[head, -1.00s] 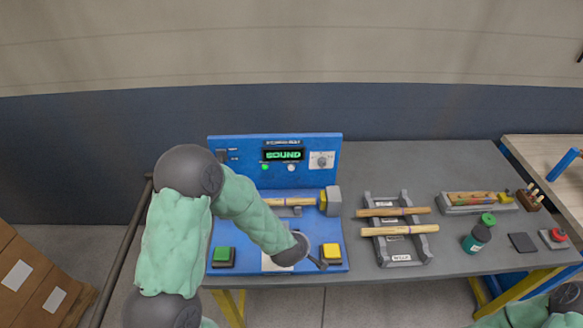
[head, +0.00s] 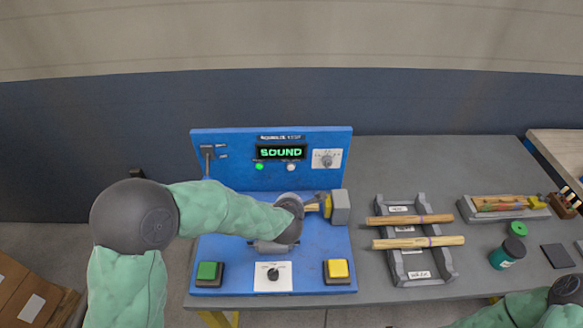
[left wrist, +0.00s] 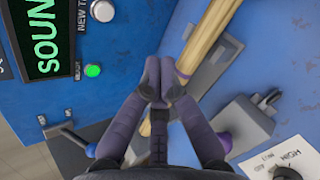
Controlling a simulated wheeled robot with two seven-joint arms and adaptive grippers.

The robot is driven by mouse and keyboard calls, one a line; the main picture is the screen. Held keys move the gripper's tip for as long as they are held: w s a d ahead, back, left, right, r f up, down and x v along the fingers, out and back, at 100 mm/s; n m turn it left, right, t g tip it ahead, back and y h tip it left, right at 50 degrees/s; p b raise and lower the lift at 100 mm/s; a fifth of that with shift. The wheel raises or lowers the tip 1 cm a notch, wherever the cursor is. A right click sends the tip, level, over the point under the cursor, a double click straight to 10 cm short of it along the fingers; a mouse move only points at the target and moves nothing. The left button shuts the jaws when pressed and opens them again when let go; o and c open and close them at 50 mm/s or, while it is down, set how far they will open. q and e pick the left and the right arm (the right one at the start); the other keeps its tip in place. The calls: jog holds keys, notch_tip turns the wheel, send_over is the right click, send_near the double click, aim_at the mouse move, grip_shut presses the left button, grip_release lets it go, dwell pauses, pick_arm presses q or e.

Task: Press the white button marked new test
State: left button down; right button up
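The white round button (head: 291,167) marked new test is on the upright blue panel, right of a lit green lamp (head: 259,167) and under the display (head: 281,152) reading SOUND. In the left wrist view the button (left wrist: 103,11) is near the top edge, its label partly cut off, with the display left of it. My left gripper (left wrist: 160,80) is shut, fingertips together, apart from the button. A wooden handle (left wrist: 207,40) in the blue fixture passes beyond the fingertips; I see nothing held. In the head view my left wrist hides the gripper. My right gripper is out of view.
A knob (head: 327,159) is right of the button. Green (head: 209,271) and yellow (head: 337,269) buttons flank a dial plate on the blue base. A grey rack (head: 440,265) with two handles stands right.

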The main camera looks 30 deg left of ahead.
aim_at(291, 168)
pick_arm(q)
jog(key=shift+w, duration=0.1)
dwell(0.3)
jog(key=w+a, duration=0.4)
jog(key=w, duration=0.3)
jog(key=shift+w+a, duration=0.25)
jog(key=shift+a, duration=0.1)
jog(key=shift+w, duration=0.1)
dwell(1.4)
jog(key=shift+w+a, duration=0.25)
jog(key=shift+w, duration=0.05)
